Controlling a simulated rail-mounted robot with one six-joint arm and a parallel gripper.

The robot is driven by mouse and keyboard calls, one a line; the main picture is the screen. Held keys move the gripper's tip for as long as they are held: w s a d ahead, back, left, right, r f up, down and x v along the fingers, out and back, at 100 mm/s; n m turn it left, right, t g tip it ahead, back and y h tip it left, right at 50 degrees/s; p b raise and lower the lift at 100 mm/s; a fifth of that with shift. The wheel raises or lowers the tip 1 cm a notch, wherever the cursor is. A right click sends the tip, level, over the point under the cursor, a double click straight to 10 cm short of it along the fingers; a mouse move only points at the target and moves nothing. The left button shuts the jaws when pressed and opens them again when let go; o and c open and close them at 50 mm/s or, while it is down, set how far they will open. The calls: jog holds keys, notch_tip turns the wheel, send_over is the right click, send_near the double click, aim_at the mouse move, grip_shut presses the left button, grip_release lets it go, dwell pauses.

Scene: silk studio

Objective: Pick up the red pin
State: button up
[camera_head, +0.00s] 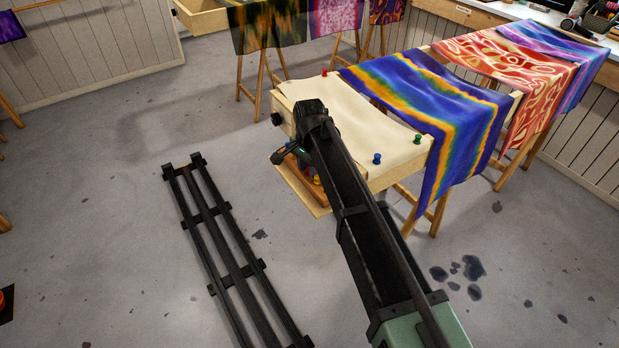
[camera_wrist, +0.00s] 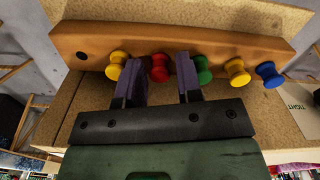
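In the wrist view a red pin (camera_wrist: 159,68) sticks out of a wooden rack (camera_wrist: 90,44), in a row with other pins. My gripper (camera_wrist: 162,66) is open, its two dark fingers reaching toward the rack. The red pin shows between the fingertips, close to the left finger, with a gap to the right one; whether the left finger touches it I cannot tell. In the head view my gripper (camera_head: 284,154) is at the near left side of the cloth-covered frame. Another red pin (camera_head: 324,72) stands on the frame's far corner.
A yellow pin (camera_wrist: 117,66) is just left of the left finger and a green pin (camera_wrist: 204,69) just right of the right one. Another yellow pin (camera_wrist: 236,71) and a blue pin (camera_wrist: 268,75) are farther right. Painted silk (camera_head: 425,110) hangs beside the frame.

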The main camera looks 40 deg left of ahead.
jog(key=shift+r, duration=0.1)
grip_shut()
jog(key=shift+r, duration=0.1)
notch_tip(320, 180, up, 20)
jog(key=p, duration=2)
